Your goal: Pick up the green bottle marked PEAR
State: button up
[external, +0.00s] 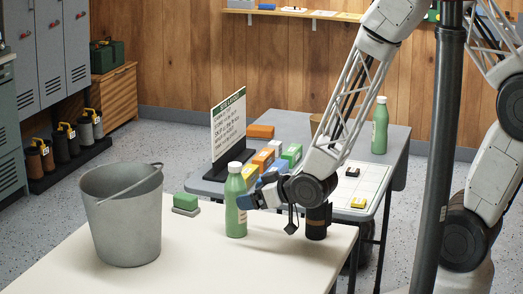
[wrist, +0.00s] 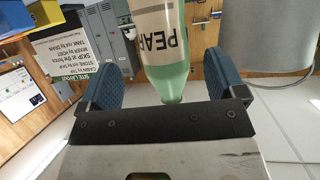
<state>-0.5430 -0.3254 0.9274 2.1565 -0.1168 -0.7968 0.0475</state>
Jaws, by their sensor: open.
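A green bottle with a white cap (external: 236,208) stands upright on the cream table. In the wrist view the bottle (wrist: 158,45) shows upside down, with a pale label reading "PEA" and the rest turned out of sight. My gripper (external: 252,196) is at the bottle's right side at about mid-height. In the wrist view my gripper (wrist: 160,82) has its two blue pads apart, one on each side of the bottle, with gaps between pads and glass. A second green bottle (external: 380,128) stands on the grey table behind; its label cannot be read.
A grey metal bucket (external: 122,218) stands left of the bottle. A green block on a grey base (external: 186,204) lies behind. A dark cylinder (external: 316,222) stands right, near my gripper. A sign (external: 228,122) and several coloured boxes occupy the grey table. The cream table's front is clear.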

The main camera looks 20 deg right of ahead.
aim_at(244, 184)
jog(key=shift+w+a+f, duration=0.1)
jog(key=shift+w+a, duration=0.05)
jog(key=shift+w, duration=0.05)
dwell(0.3)
jog(key=shift+x, duration=2.5)
jog(key=shift+s+a, duration=0.1)
jog(key=shift+a, duration=0.05)
jog(key=c, duration=1)
jog(key=shift+r, duration=1.95)
jog(key=s+d+r, duration=0.1)
jog(key=s+d, duration=0.7)
jog(key=s, duration=0.5)
jog(key=shift+s+d, duration=0.25)
jog(key=shift+d, duration=0.05)
